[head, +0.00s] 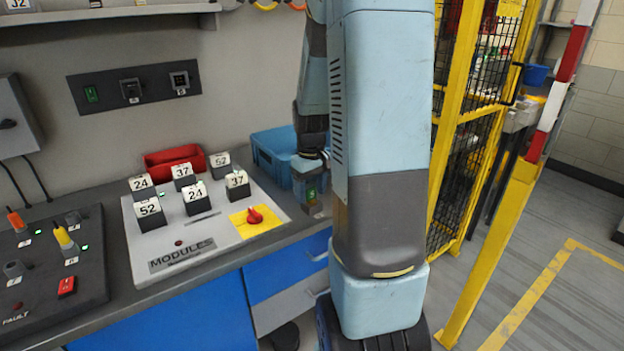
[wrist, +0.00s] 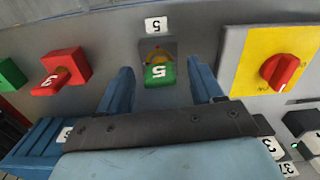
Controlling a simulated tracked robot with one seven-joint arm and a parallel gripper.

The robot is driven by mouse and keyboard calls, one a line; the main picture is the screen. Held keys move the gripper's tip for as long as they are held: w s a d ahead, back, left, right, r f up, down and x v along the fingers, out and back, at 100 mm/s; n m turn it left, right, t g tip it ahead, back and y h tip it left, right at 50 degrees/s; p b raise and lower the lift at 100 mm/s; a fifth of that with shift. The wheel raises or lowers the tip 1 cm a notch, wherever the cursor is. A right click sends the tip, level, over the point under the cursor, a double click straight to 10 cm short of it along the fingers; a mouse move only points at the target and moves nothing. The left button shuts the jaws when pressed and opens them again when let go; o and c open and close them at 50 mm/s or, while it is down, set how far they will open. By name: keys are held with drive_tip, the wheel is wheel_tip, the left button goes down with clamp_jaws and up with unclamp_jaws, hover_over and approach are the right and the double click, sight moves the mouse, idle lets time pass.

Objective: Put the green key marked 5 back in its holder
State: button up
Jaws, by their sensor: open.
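The green key marked 5 (wrist: 159,74) is in the middle of the wrist view, its digit upside down. It sits at a grey holder (wrist: 150,47) with a yellow ring, under a small white label marked 5 (wrist: 156,25). I cannot tell how far in it is seated. My gripper (wrist: 160,68) is open, one blue finger on each side of the key, with a gap on both sides.
A red key (wrist: 50,82) at a red holder is left of the green key. A yellow plate with a red rotary knob (wrist: 280,72) is to the right. In the head view, a blue bin (head: 270,150) and a red tray (head: 172,160) stand behind the MODULES panel (head: 182,254); a yellow fence (head: 455,120) is to the right.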

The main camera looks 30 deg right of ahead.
sight(311, 188)
drive_tip(key=shift+f, duration=0.3)
drive_tip(key=c, duration=1.2)
drive_tip(key=shift+r, duration=0.1)
drive_tip(key=shift+r, duration=1.8)
drive_tip(key=shift+r, duration=1.9)
